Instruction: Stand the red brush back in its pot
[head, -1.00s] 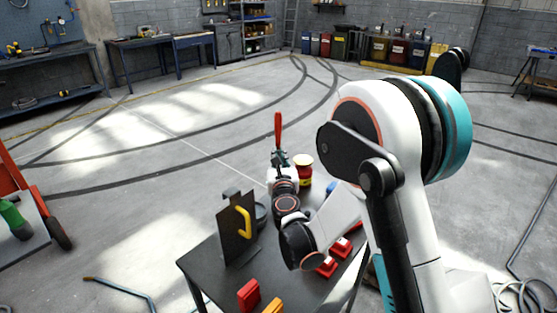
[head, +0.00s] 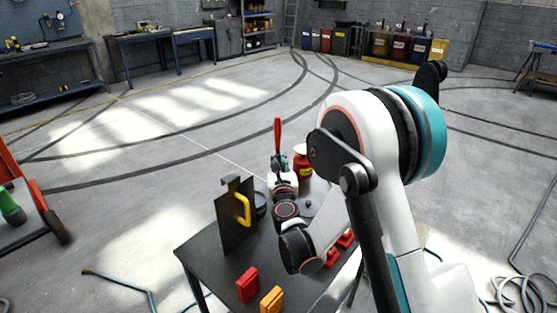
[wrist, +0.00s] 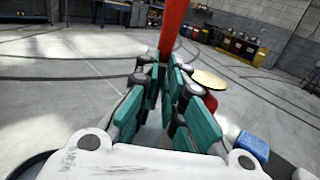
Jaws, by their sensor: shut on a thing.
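The red brush (head: 277,133) stands roughly upright in my gripper (head: 279,160), its red handle pointing up. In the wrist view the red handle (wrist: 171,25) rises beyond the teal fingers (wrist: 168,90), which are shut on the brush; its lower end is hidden. A red tin with a yellow label (head: 303,166) stands just right of the gripper, and its pale top (wrist: 209,79) shows in the wrist view. A dark round container (head: 261,204) is partly hidden behind an upright plate. I cannot tell which one is the brush's pot.
The dark table (head: 210,262) carries the upright plate with a yellow handle (head: 243,209), a red block (head: 248,284) and an orange block (head: 271,299). More red pieces (head: 345,238) sit by my arm. A blue object (wrist: 253,145) is right of the gripper. Open floor lies beyond.

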